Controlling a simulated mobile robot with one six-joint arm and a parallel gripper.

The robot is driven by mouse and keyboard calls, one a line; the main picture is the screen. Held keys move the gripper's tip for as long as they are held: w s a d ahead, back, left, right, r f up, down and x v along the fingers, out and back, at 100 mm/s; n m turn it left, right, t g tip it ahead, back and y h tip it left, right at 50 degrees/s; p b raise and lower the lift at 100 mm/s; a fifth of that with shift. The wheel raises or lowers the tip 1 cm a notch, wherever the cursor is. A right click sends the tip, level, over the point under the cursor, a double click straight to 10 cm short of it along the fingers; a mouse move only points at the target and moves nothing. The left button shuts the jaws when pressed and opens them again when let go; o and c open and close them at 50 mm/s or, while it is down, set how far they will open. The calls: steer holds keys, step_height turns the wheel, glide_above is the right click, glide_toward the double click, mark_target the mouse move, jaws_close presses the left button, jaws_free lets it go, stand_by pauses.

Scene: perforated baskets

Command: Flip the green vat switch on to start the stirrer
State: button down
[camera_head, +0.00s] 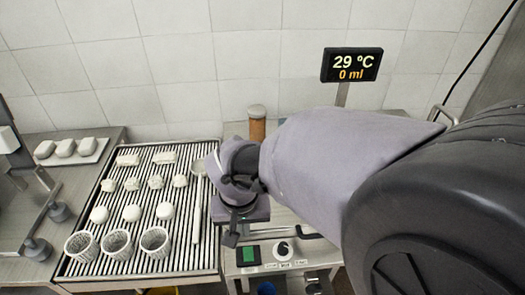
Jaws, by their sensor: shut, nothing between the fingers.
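The green switch (248,255) sits on the front panel (268,257) at the lower middle, in a dark frame. I cannot tell from this view which position it is in. My gripper (231,239) is shut and empty. In the picture it is just above and left of the switch; whether it touches is not clear. My arm comes in from the right and hides most of the vat behind the panel. A display (351,65) on a post reads 29 °C and 0 ml.
A round knob (283,250) is right of the switch. A slatted draining rack (73,268) to the left holds perforated baskets (117,245), several white pieces (131,213) and a long-handled ladle (197,215). A tray of white pieces (73,152) is far left.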

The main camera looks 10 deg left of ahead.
mark_target(246, 250)
steer(key=f+b, duration=0.2)
steer(key=f, duration=0.2)
steer(key=w+f+b, duration=0.1)
steer(key=f+b, duration=0.1)
steer(key=f, duration=0.3)
steer(key=w+f+b, duration=0.1)
steer(key=f, duration=0.3)
steer(key=shift+w+a+f+b, duration=0.15)
steer(key=shift+a+f+b, duration=0.15)
steer(key=shift+b, duration=0.1)
